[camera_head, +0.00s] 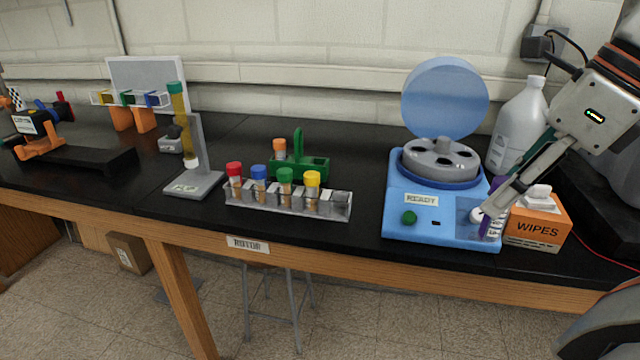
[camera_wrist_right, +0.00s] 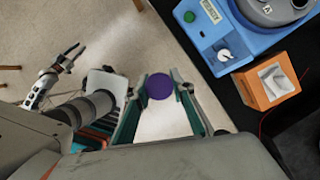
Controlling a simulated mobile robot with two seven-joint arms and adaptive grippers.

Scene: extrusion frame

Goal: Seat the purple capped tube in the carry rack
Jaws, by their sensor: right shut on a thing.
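My right gripper (camera_head: 492,207) is shut on the purple capped tube (camera_head: 485,226), which appears in front of the blue centrifuge's right corner in the head view. In the right wrist view the round purple cap (camera_wrist_right: 160,87) sits between the two fingers (camera_wrist_right: 161,92), with floor behind it. The green rack with an upright handle (camera_head: 318,168), which I take as the carry rack, stands mid-table with an orange capped tube (camera_head: 279,147) at its left end. Its other places are partly hidden. My left gripper (camera_wrist_right: 72,58) shows small in the wrist view, fingers apart and empty.
A clear rack (camera_head: 340,213) with red, blue, green and yellow capped tubes stands before the green rack. The centrifuge (camera_head: 400,228) has its lid raised. A wipes box (camera_head: 537,228) and white jug (camera_head: 518,120) stand right. A grey stand (camera_head: 203,160) is left.

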